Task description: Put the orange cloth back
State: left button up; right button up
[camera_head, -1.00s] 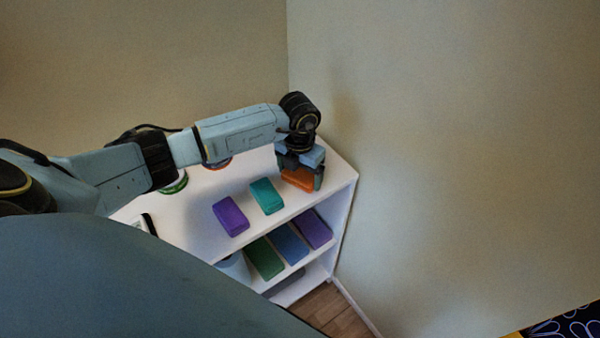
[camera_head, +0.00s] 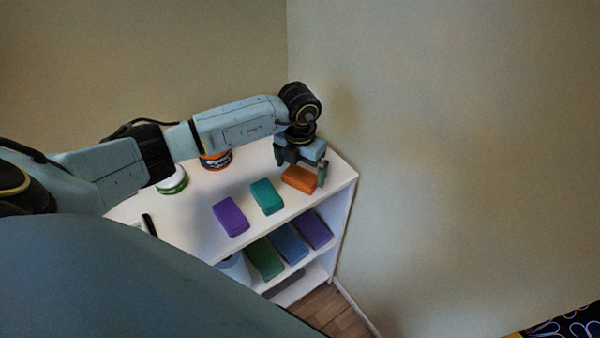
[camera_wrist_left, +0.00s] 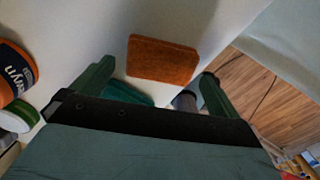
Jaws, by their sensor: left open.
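The orange cloth (camera_head: 299,179), a folded block shape, lies on the white shelf's top near its right end. It also shows in the left wrist view (camera_wrist_left: 161,60), flat on the white surface beyond the fingertips. My left gripper (camera_head: 301,172) is open just above the cloth, its fingers apart and nothing between them. In the left wrist view the two green fingers (camera_wrist_left: 153,88) are spread wide, with the cloth ahead of them. My right gripper is in neither view.
On the top of the white shelf (camera_head: 190,222) lie a teal cloth (camera_head: 267,196) and a purple cloth (camera_head: 231,216). A jar with an orange label (camera_head: 216,160) and a green-banded tub (camera_head: 173,181) stand at the left. Several folded cloths lie on the shelf below. A wall stands close at right.

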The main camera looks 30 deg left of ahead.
aim_at(300, 176)
pick_arm(q)
notch_tip(300, 176, up, 9)
jog(key=shift+r, duration=0.15)
jog(key=shift+s, duration=0.1)
dwell(0.4)
